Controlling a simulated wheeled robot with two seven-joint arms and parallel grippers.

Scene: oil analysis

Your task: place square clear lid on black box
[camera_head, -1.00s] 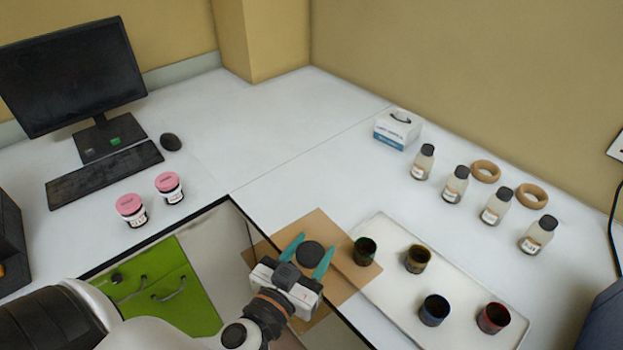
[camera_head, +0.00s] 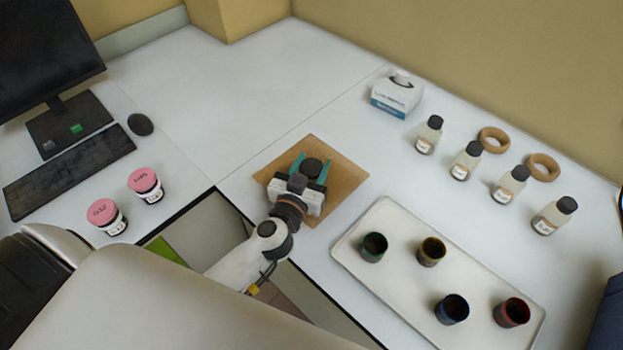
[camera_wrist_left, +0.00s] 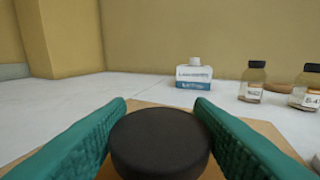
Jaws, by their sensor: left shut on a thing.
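My left gripper (camera_head: 310,169) is over the brown square board (camera_head: 345,187) on the table. Its teal fingers are shut on a round, black-topped thing (camera_head: 312,166). In the left wrist view the black top (camera_wrist_left: 160,138) sits between both fingers. Its lower part is hidden, so I cannot tell whether it touches the board. I see no square clear lid and no black box in these views. My right gripper is not in view.
A white tray (camera_head: 400,298) with several small dark cups is right of the board. Several black-capped bottles (camera_head: 466,160), two wooden rings and a tissue box (camera_head: 397,94) stand behind. Two pink-lidded jars (camera_head: 146,184) are at the left. The table's back middle is clear.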

